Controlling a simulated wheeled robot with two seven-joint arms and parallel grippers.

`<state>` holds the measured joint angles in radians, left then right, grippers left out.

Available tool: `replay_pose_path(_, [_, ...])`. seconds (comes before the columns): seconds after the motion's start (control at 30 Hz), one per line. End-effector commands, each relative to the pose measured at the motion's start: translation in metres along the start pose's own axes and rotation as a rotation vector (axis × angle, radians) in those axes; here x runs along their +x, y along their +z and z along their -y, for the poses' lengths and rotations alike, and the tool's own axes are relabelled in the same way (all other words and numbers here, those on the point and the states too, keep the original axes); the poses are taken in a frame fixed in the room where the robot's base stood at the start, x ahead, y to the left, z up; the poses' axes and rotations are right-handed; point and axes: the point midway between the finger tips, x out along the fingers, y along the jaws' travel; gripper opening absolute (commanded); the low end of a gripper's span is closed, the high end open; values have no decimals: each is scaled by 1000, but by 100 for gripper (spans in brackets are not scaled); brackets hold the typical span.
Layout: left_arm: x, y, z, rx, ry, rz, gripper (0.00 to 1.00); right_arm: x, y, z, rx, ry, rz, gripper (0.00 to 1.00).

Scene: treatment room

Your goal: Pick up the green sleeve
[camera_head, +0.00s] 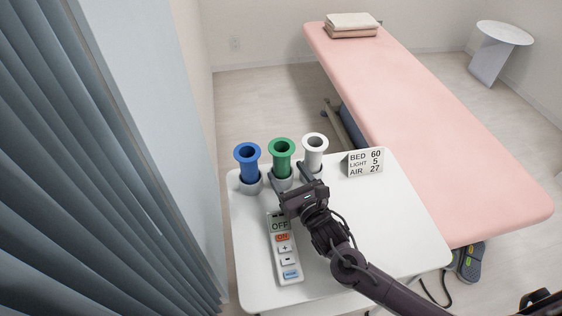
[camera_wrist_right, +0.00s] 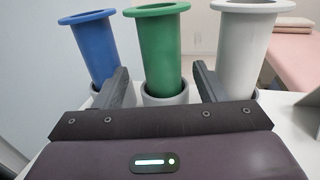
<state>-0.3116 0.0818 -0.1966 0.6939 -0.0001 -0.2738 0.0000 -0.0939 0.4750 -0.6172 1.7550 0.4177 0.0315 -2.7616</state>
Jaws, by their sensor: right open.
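The green sleeve (camera_head: 281,156) is a flanged tube standing upright in a grey holder on the white table, between a blue sleeve (camera_head: 247,163) and a white sleeve (camera_head: 314,152). My right gripper (camera_head: 289,174) is open, with one finger on each side of the green sleeve low down, near its holder. In the right wrist view the green sleeve (camera_wrist_right: 161,50) rises between the two fingers (camera_wrist_right: 160,88), with a visible gap to the fingers. The blue sleeve (camera_wrist_right: 95,48) and the white sleeve (camera_wrist_right: 241,50) stand outside the fingers. My left gripper does not show.
A remote (camera_head: 285,258) reading OFF lies on the white table (camera_head: 400,235) below my right gripper. A small sign (camera_head: 365,162) stands at the table's back right. A pink bed (camera_head: 420,120) is beyond, and a grey curtain (camera_head: 90,180) hangs at the left.

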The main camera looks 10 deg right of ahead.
Motion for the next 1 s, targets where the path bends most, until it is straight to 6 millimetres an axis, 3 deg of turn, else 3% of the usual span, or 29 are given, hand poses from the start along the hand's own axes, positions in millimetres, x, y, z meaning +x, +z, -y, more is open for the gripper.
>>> replay_pose_path(0.3, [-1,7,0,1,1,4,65,43,5,2,2,-1,1,65])
replay_pose_path(0.57, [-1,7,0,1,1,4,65,45,4,2,1,0,-1,65])
replay_pose_path(0.9, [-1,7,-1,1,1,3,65,44,4,2,2,0,-1,22])
replay_pose_path(1.0, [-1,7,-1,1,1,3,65,44,4,2,2,0,0,21])
